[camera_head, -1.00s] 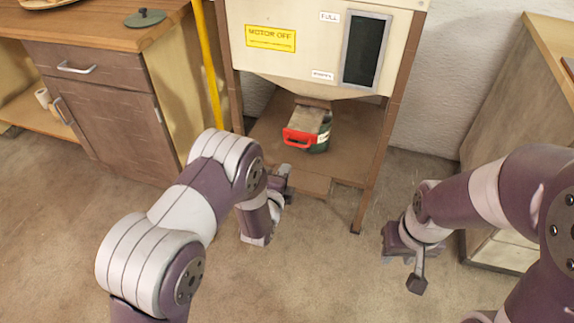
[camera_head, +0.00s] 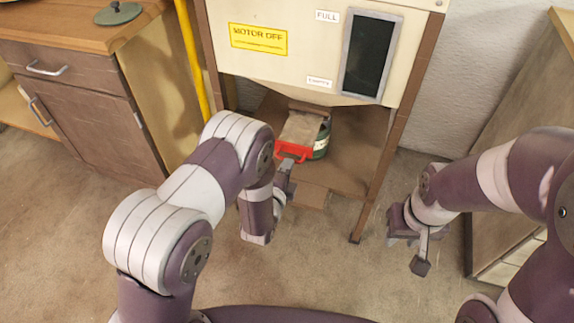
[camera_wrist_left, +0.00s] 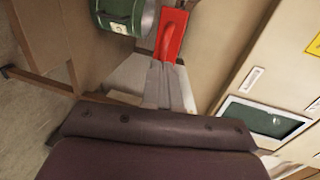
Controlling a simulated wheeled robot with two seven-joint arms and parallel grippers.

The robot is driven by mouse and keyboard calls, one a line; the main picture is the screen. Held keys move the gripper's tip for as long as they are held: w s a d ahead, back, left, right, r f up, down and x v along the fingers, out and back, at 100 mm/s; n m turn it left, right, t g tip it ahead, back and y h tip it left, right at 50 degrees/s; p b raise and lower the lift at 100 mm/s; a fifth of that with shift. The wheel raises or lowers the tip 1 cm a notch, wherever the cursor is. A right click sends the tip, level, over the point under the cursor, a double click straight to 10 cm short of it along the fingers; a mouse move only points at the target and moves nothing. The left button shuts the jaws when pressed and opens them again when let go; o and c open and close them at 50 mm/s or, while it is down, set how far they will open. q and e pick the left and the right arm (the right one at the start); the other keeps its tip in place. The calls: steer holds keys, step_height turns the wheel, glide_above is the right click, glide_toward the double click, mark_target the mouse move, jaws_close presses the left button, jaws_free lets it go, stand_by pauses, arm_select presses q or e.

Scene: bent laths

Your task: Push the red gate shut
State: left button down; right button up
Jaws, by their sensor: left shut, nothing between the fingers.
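The red gate (camera_head: 294,150) is a red-handled front piece on a flat grey plate, under the hopper's chute and above a green can (camera_head: 322,142). The plate sticks out toward me from the chute. My left gripper (camera_head: 289,166) is shut and empty, its tips right at the front of the red handle. In the left wrist view the fingers (camera_wrist_left: 164,72) reach up to the red handle (camera_wrist_left: 172,34), and the green can (camera_wrist_left: 118,14) is beside it. I cannot tell whether they touch. My right gripper (camera_head: 405,243) hangs away to the right, its finger gap unclear.
The cream hopper (camera_head: 300,75) stands on brown legs around a low wooden shelf (camera_head: 345,165). A yellow pole (camera_head: 190,60) and wooden cabinet (camera_head: 90,115) are at left. Another cabinet (camera_head: 520,150) is at right. The floor between is clear.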

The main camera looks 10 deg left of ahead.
mark_target(295, 145)
arm_select(q)
steer(key=x, duration=0.2)
steer(key=r+b+x, duration=0.1)
steer(key=x, duration=0.2)
steer(key=b+x, duration=0.1)
steer(key=x, duration=0.2)
steer(key=shift+w+r, duration=0.1)
steer(key=shift+r, duration=0.1)
steer(key=shift+w+d+r, duration=0.1)
steer(key=shift+w, duration=0.2)
steer(key=shift+w+r, duration=0.1)
steer(key=shift+r, duration=0.2)
